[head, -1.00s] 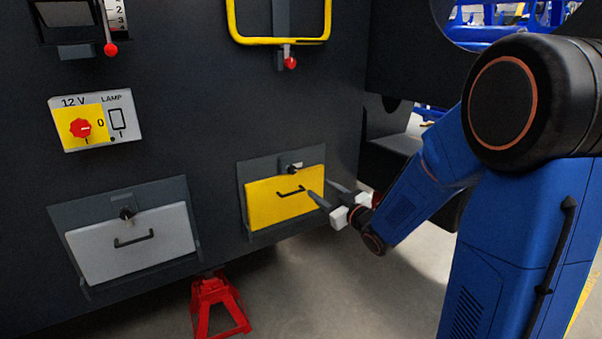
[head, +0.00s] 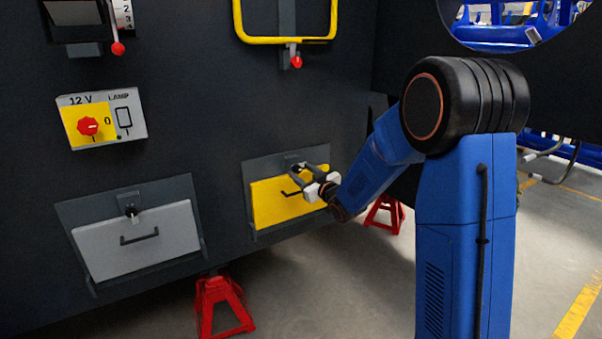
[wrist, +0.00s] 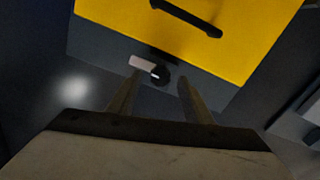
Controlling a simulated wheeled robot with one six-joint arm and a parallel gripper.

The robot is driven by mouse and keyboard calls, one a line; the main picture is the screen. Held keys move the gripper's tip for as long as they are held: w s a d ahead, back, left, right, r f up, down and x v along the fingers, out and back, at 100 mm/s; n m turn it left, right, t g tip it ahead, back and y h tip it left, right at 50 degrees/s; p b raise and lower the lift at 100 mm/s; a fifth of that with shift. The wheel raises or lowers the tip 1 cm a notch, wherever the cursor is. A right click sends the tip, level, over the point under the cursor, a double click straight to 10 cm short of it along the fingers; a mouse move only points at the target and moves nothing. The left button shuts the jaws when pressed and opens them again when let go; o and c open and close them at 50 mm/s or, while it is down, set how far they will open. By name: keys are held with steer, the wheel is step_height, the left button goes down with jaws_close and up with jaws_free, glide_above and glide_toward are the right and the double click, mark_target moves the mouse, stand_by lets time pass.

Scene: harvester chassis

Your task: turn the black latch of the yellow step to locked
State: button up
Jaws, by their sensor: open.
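The yellow step (head: 276,208) is a flat yellow panel with a black bar handle, set in a grey frame low on the dark chassis. It shows upside down in the wrist view (wrist: 240,42). Its black latch (wrist: 160,75) sits just off the panel's edge, with a pale marking beside it. In the head view the latch is mostly hidden by my gripper (head: 307,168). My gripper is open, its fingers (wrist: 155,95) on either side of the latch in the wrist view, with nothing held. I cannot tell whether they touch the latch.
A grey step (head: 140,242) with its own latch (head: 130,210) is at the left. A 12 V lamp panel (head: 102,119) and a yellow rail (head: 286,40) with a red-knobbed lever (head: 296,61) are above. Red stands (head: 222,305) are below on the floor.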

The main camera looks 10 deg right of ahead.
steer(key=shift+w+a, duration=0.2)
steer(key=shift+w, duration=0.2)
steer(key=c, duration=1.1)
steer(key=shift+o, duration=0.2)
